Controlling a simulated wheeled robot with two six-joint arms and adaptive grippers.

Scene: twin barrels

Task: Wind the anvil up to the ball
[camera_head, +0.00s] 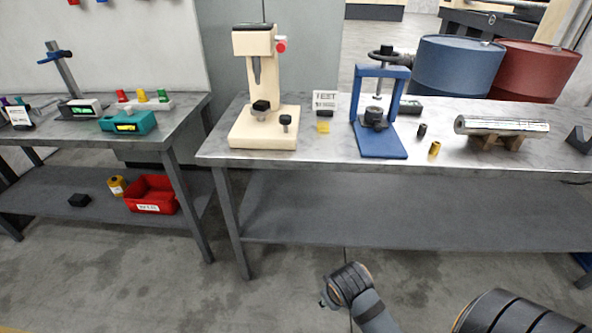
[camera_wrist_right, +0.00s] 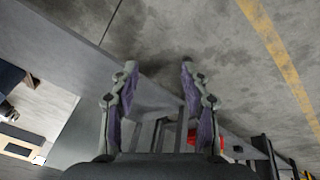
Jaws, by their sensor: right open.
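A cream bench tester (camera_head: 278,134) stands toward the left end of the right-hand bench. A pointed grey spindle (camera_head: 256,70) hangs from its head; a ball at its tip is too small to make out. Below it, a dark block (camera_head: 261,106), which looks like the anvil, sits on the base with a clear gap above. A small dark knob (camera_head: 286,122) stands beside it. My right gripper (camera_wrist_right: 158,68) is open and empty in the right wrist view, over the floor and away from the tester. My left gripper is not in view.
Blue (camera_head: 455,66) and red (camera_head: 537,72) barrels stand behind. Another bench is at left. Floor in front is clear.

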